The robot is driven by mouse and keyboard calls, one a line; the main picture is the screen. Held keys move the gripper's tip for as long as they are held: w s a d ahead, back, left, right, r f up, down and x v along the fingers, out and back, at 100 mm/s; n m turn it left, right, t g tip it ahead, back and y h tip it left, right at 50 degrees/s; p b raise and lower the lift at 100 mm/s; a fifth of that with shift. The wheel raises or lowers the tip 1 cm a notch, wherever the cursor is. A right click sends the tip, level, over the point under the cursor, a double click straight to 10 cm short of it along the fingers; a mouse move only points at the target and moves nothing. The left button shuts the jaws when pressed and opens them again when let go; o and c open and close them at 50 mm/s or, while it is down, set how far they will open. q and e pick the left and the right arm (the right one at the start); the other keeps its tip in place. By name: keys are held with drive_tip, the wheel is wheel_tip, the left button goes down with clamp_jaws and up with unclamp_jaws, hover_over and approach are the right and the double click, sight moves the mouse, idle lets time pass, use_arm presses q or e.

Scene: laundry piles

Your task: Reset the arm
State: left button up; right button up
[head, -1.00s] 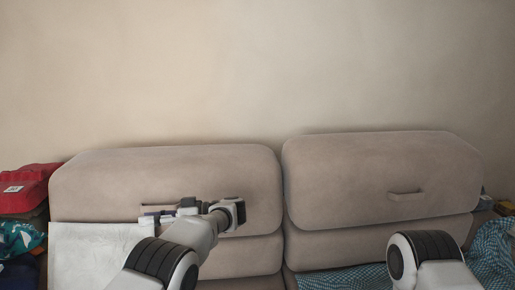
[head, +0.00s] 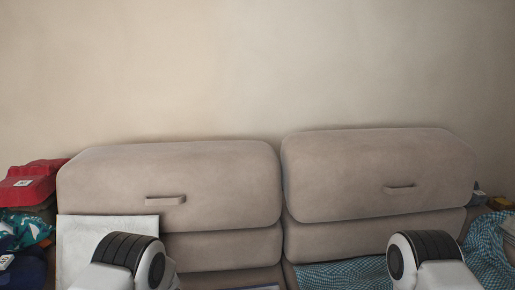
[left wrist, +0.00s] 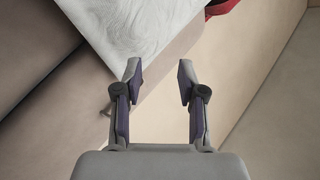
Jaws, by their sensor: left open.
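My left gripper (left wrist: 158,82) is open and empty in the left wrist view, with its two fingers apart. My right arm's joint shows at the lower right, and the right gripper is not in view.
A beige sofa with left (head: 225,185) and right (head: 345,175) back cushions stands ahead against a plain wall (head: 260,60). A red bundle (head: 28,184) and dark blue and teal cloths lie at the left. A blue checked cloth (head: 340,274) lies on the right seat.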

use_arm(q)
drive_tip(key=s+d+f+m+g+h, duration=0.1)
drive_tip(key=s+f+m+g+h, duration=0.15)
drive_tip(key=s+f+h, duration=0.65)
drive_tip(key=s+d+f+g, duration=0.1)
drive_tip(key=s+f, duration=0.2)
drive_tip(key=s, duration=0.3)
drive_tip(key=s+d+f+g+h, duration=0.1)
drive_tip(key=s+f+g, duration=0.1)
drive_tip(key=s, duration=0.5)
drive_tip(key=s+d+f+g, duration=0.2)
drive_tip(key=s+f, duration=0.3)
drive_tip(key=s, duration=0.1)
drive_tip(key=shift+s+h, duration=0.3)
drive_tip(key=s+d+r+g+h, duration=0.1)
drive_tip(key=s+d+g, duration=0.15)
drive_tip(key=s, duration=0.55)
drive_tip(key=s+d+g+h, duration=0.1)
drive_tip(key=s+g+h, duration=0.15)
drive_tip(key=s, duration=0.65)
wheel_tip(320, 180, down, 22)
drive_tip(key=w+f+y+b, duration=0.1)
drive_tip(key=b, duration=2.2)
wheel_tip(320, 180, up, 34)
drive_tip(key=p, duration=3.3)
drive_tip(key=shift+p, duration=0.4)
drive_tip(key=shift+r+n, duration=0.15)
drive_tip(key=shift+n, duration=0.1)
